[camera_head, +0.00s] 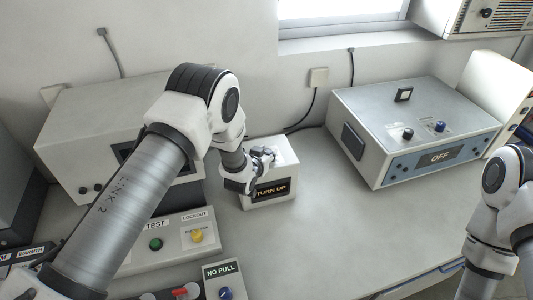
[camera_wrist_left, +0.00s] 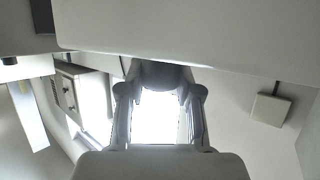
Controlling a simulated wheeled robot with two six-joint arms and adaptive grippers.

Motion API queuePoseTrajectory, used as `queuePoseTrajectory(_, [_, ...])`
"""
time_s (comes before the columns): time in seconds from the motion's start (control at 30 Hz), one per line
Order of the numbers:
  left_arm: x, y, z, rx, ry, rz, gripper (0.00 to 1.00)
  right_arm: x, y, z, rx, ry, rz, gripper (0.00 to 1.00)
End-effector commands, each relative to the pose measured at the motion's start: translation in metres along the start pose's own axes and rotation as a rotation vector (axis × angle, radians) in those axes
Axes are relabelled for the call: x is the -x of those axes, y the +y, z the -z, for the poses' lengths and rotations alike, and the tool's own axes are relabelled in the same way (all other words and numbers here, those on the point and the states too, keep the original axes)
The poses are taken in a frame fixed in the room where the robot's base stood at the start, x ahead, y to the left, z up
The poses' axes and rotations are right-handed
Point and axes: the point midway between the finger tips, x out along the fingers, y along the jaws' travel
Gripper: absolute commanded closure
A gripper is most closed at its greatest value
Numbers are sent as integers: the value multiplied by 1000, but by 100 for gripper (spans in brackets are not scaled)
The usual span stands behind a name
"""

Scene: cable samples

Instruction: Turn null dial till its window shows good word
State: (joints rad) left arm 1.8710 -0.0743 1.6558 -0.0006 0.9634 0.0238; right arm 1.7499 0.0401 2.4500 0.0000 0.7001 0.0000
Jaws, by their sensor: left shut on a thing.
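A small white box (camera_head: 284,155) stands on the bench in the middle of the head view. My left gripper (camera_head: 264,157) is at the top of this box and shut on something. Its fingers hide the held part in the head view; from its place it seems to be the box's dial. In the left wrist view a dark rounded part (camera_wrist_left: 160,73) shows between the fingertips, partly hidden by them. No "null" label is readable. My right arm shows at the right, but its gripper is out of view.
A larger box (camera_head: 420,95) with an "OFF" window stands right of the small box. A big white unit stands behind my left arm. A panel with a green button (camera_head: 155,244) and yellow knob (camera_head: 197,236), and a "NO PULL" box (camera_head: 223,270), stand in front. The bench front right is clear.

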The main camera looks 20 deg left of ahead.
Motion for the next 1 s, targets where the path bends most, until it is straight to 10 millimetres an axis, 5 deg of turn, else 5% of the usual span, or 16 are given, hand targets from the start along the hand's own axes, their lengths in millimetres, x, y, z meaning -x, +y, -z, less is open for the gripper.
queuePoseTrajectory(0.5, [-2,-2,-3,-133,2,-322,100,-36,0,0,0,0,0,60])
queuePoseTrajectory(1.0, [0,-1,0,-240,1,-577,100,-48,0,0,0,0,0,60])
